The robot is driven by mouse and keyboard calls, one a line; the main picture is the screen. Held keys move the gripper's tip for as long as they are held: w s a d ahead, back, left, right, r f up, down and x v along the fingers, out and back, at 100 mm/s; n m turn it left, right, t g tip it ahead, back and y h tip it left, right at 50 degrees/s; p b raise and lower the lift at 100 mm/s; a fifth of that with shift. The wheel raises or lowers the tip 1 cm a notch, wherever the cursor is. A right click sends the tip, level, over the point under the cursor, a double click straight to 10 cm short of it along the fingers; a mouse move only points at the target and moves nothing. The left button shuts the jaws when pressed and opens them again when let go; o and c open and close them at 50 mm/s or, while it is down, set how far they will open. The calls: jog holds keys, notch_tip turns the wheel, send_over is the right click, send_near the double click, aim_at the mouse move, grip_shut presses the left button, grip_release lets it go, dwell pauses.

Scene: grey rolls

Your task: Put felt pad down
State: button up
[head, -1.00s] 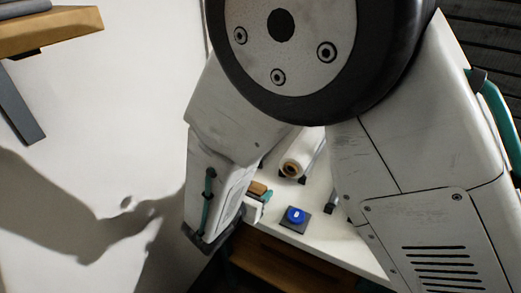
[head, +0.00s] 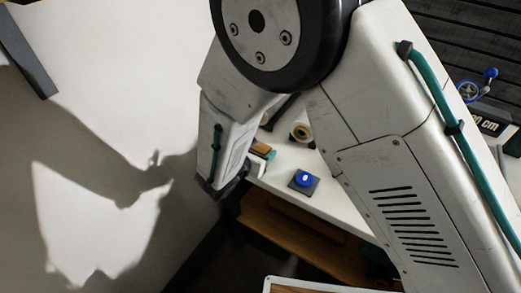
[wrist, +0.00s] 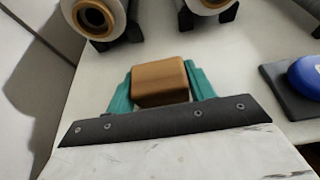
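A brown, wood-like block, which I take to be the felt pad (wrist: 160,83), sits between the two teal fingers of my gripper (wrist: 160,76) in the wrist view. The fingers are against its two sides, so my gripper looks shut on it. Any felt face is hidden. In the head view the felt pad (head: 261,147) is small, at the left end of the white worktop (head: 325,203), with my gripper (head: 262,153) at it. I cannot tell whether the block's underside touches the worktop.
A blue round knob on a dark square plate (head: 304,182) stands right of my gripper; the plate also shows in the wrist view (wrist: 283,100). Rolls on dark holders (wrist: 100,17) lie beyond the block. A wall (wrist: 25,80) is close on the left. Bare worktop lies between block and plate.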

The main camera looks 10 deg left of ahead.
jog(key=o, duration=0.4)
jog(key=shift+r, duration=0.15)
jog(key=v, duration=1.2)
